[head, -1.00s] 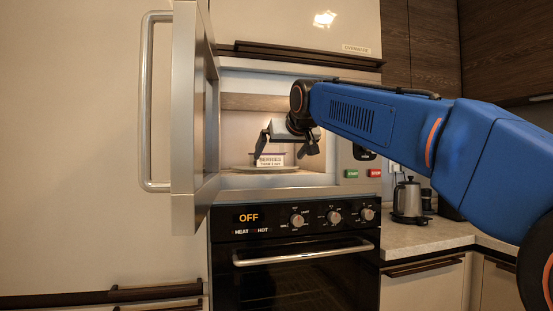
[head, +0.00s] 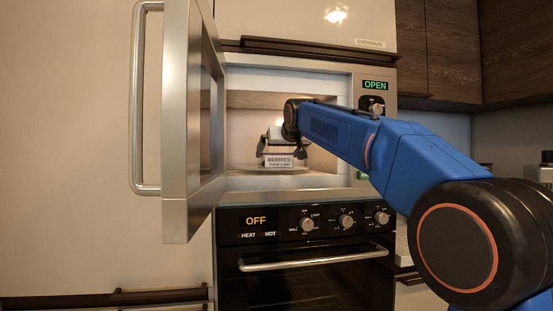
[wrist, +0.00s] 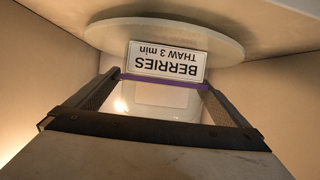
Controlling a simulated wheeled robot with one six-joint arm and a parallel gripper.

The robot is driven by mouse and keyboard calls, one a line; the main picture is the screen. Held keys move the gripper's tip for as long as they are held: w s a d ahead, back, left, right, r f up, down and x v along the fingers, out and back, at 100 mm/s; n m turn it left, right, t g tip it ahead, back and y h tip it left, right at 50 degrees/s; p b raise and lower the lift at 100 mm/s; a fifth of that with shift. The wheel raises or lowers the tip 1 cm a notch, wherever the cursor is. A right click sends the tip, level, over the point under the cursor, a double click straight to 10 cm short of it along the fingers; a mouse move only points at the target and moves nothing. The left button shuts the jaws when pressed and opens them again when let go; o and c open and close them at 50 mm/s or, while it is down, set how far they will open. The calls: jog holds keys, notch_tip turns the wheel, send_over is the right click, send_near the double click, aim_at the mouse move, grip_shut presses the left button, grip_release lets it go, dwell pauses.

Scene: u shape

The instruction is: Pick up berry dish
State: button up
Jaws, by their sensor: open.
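The berry dish (head: 279,161) stands on the round turntable plate inside the open microwave, its white label reading "BERRIES THAW 3 min". In the wrist view the dish (wrist: 165,94) appears upside down, pale with a purple rim edge behind the label. My gripper (head: 281,149) is inside the microwave, right at the dish. In the wrist view my gripper (wrist: 160,84) is open, with one finger on each side of the dish. I cannot tell whether the fingers touch it. The dish's contents are not clear.
The microwave door (head: 188,120) is swung open at the left, with a long handle. The turntable plate (wrist: 215,42) carries the dish. The microwave display (head: 376,85) reads OPEN. An oven (head: 300,265) reading OFF is below. Cavity walls surround my gripper closely.

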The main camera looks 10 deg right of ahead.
jog(key=shift+x, duration=3.05)
jog(key=shift+a+f, duration=0.1)
jog(key=shift+a, duration=0.1)
jog(key=shift+c, duration=0.3)
jog(key=c, duration=1)
jog(key=shift+c, duration=0.5)
jog(key=shift+s, duration=0.1)
